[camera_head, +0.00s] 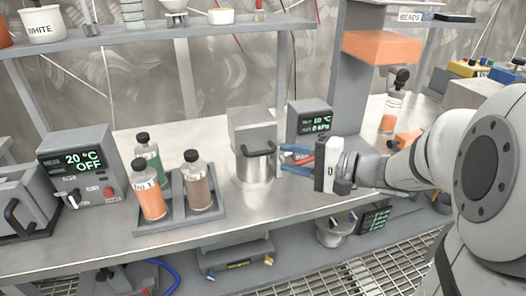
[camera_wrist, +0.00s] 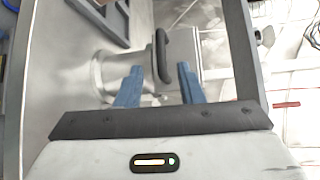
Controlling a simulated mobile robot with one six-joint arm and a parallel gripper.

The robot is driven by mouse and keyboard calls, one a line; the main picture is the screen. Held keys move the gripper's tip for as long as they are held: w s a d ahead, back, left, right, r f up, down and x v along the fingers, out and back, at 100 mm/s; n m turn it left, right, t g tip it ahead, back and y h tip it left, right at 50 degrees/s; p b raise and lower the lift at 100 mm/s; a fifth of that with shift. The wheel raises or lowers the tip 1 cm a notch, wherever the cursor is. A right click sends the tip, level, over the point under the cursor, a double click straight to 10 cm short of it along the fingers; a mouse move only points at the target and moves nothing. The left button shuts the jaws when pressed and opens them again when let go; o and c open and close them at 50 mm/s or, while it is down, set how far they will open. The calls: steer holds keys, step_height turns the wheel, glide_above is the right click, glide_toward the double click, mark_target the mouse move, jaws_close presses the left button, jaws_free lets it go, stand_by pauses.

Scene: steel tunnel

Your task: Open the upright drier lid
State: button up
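The upright drier (camera_head: 252,168) is a steel cylinder on the bench, capped by a grey block-shaped lid (camera_head: 250,122). A dark bar handle (camera_head: 259,149) sticks out from the front of the lid, which looks closed. My gripper (camera_head: 284,158) is just right of the handle, its blue fingers pointing left at it. In the wrist view the fingers (camera_wrist: 160,74) are apart, and the handle (camera_wrist: 162,55) lies ahead between them in the picture. No contact is clear. The drier body (camera_wrist: 112,70) also shows there, at left.
A display box (camera_head: 311,122) reading 10 °C and 0 kPa stands behind my gripper. Left of the drier is a rack (camera_head: 178,226) with three bottles, then a control box (camera_head: 82,168) reading 20 °C OFF. A shelf (camera_head: 150,37) runs above. A grey post (camera_head: 350,95) stands behind my arm.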

mark_target(267, 154)
steer(key=x, duration=0.7)
steer(key=shift+w+a, duration=0.2)
steer(key=shift+a, duration=0.05)
steer(key=shift+c, duration=0.5)
jaws_close()
